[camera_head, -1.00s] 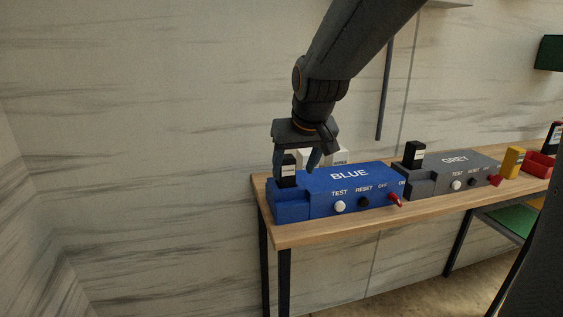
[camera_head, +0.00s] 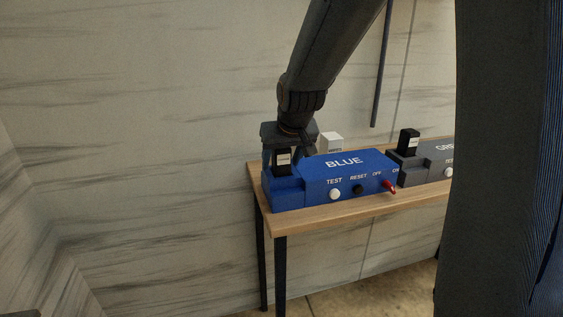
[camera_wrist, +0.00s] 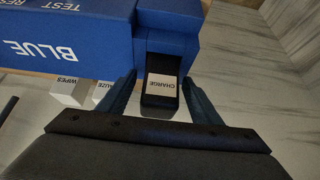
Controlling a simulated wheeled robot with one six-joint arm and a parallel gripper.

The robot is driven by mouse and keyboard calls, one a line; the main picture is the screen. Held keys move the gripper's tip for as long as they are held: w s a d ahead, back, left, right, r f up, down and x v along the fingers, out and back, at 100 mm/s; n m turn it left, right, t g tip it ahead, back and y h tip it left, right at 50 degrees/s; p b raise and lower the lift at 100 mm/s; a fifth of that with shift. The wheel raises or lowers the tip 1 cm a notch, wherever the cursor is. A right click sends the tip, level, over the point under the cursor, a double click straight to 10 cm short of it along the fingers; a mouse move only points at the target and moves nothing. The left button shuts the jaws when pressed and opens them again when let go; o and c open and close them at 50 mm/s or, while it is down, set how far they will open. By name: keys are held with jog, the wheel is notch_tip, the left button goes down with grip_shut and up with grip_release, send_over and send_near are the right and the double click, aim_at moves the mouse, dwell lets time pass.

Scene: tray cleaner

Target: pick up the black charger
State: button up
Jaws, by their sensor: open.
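The black charger (camera_head: 282,160) stands upright at the left end of the blue station (camera_head: 345,166). In the wrist view the charger (camera_wrist: 160,103) shows a white label reading CHARGE. My gripper (camera_head: 287,154) is low over it, with its fingers open. In the wrist view my gripper (camera_wrist: 158,82) has one finger on each side of the charger, with a gap visible on both sides. I cannot tell how far down the charger the fingertips reach.
A grey station (camera_head: 432,160) to the right holds another black block (camera_head: 408,142). White boxes (camera_head: 331,143) stand behind the blue station. A red switch (camera_head: 389,186) sticks out in front. The wooden table (camera_head: 320,219) stands near the marble wall.

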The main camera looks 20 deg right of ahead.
jog(key=c, duration=1.3)
